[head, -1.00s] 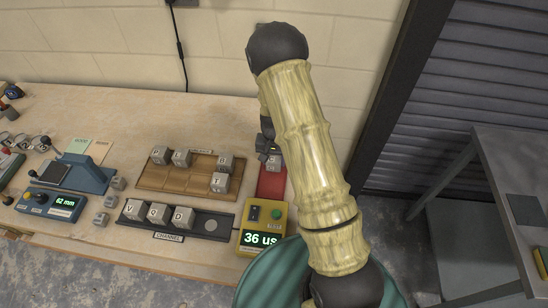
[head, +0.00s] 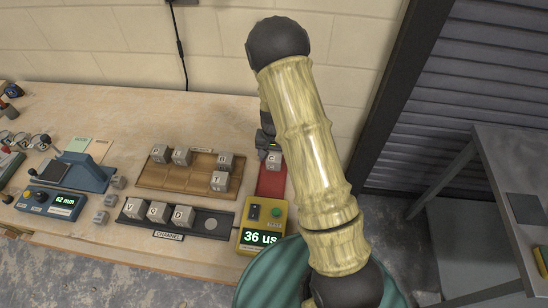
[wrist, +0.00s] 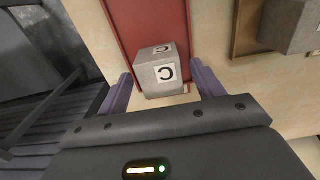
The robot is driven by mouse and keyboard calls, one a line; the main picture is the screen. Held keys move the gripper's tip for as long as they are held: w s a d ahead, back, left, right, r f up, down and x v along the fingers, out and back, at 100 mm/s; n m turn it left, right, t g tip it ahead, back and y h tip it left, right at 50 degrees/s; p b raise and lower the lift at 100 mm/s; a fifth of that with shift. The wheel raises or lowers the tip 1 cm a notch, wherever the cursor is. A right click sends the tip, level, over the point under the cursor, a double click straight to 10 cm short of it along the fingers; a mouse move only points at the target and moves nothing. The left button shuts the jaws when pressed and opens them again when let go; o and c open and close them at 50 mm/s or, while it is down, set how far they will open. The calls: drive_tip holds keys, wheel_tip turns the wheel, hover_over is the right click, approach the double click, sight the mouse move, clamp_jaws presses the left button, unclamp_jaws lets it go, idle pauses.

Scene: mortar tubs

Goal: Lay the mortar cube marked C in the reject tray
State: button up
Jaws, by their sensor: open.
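The grey mortar cube marked C (head: 274,160) sits on the red tray (head: 271,184), toward its far end. In the wrist view the cube (wrist: 158,74) shows its C on the near face, with the red tray (wrist: 125,22) beneath and behind it. My gripper (wrist: 163,82) is open, with one purple finger on each side of the cube and a visible gap at both. In the head view my gripper (head: 267,144) is just above and behind the cube, partly hidden by my arm.
A brown wooden tray (head: 165,184) with several lettered cubes lies left of the red tray. A yellow tester (head: 263,222) reading 36 us stands in front of the red tray. The wall is close behind.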

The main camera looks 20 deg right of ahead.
sight(275, 159)
wheel_tip(275, 159, up, 11)
drive_tip(key=b, duration=0.1)
drive_tip(key=shift+b, duration=0.4)
idle(0.3)
drive_tip(key=s+r+n+t, duration=0.1)
drive_tip(key=s+r, duration=0.3)
drive_tip(key=s, duration=0.4)
drive_tip(key=s+r+n+t, duration=0.1)
drive_tip(key=s+r+n, duration=0.2)
drive_tip(key=s, duration=0.6)
drive_tip(key=shift+s+r+n+t, duration=0.15)
drive_tip(key=shift+r+n+t, duration=0.15)
drive_tip(key=shift+r, duration=0.15)
